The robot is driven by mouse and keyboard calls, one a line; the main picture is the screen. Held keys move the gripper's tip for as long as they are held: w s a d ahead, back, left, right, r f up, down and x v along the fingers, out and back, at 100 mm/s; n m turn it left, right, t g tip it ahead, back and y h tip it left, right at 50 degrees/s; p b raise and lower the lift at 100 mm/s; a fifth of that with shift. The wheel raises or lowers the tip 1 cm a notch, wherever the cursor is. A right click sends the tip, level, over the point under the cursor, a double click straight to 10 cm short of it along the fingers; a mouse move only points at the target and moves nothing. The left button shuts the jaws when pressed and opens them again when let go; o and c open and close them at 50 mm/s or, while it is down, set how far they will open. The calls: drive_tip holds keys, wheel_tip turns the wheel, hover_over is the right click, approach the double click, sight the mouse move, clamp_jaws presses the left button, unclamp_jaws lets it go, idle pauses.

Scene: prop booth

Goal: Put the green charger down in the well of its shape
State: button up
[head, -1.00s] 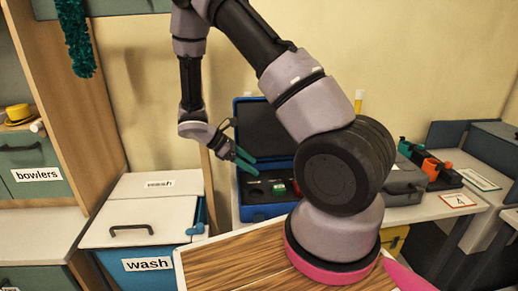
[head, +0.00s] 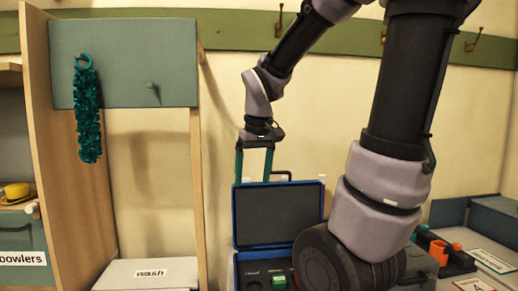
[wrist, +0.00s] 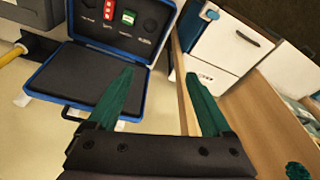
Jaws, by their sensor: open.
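The green charger (head: 279,281) is in the tray of the blue case (head: 236,215), near the picture's bottom edge. It also shows at the top of the wrist view (wrist: 128,17), above a small white label. I cannot tell whether it is fully down in a well of its shape. A red piece (wrist: 109,11) is beside it, and dark round wells (wrist: 150,25) show in the same tray. My gripper (head: 254,178) is open and empty, its two teal fingers pointing down above and behind the raised case lid, clear of the charger.
The case's dark lid (head: 278,217) stands open behind the tray. A wooden shelf frame (head: 198,170) and a white box marked "wash" (head: 140,274) are left. A rail with brass hooks (head: 280,20) runs along the wall. An orange-and-dark item (head: 440,250) is at right.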

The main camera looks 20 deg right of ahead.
drive_tip(key=s+a+r+m+t+y, duration=0.1)
drive_tip(key=s+r+m+t, duration=0.3)
drive_tip(key=s+r, duration=0.2)
drive_tip(key=shift+s+r+m+t+y, duration=0.15)
drive_tip(key=shift+r+m+t+y, duration=0.2)
drive_tip(key=shift+r, duration=0.6)
idle(0.4)
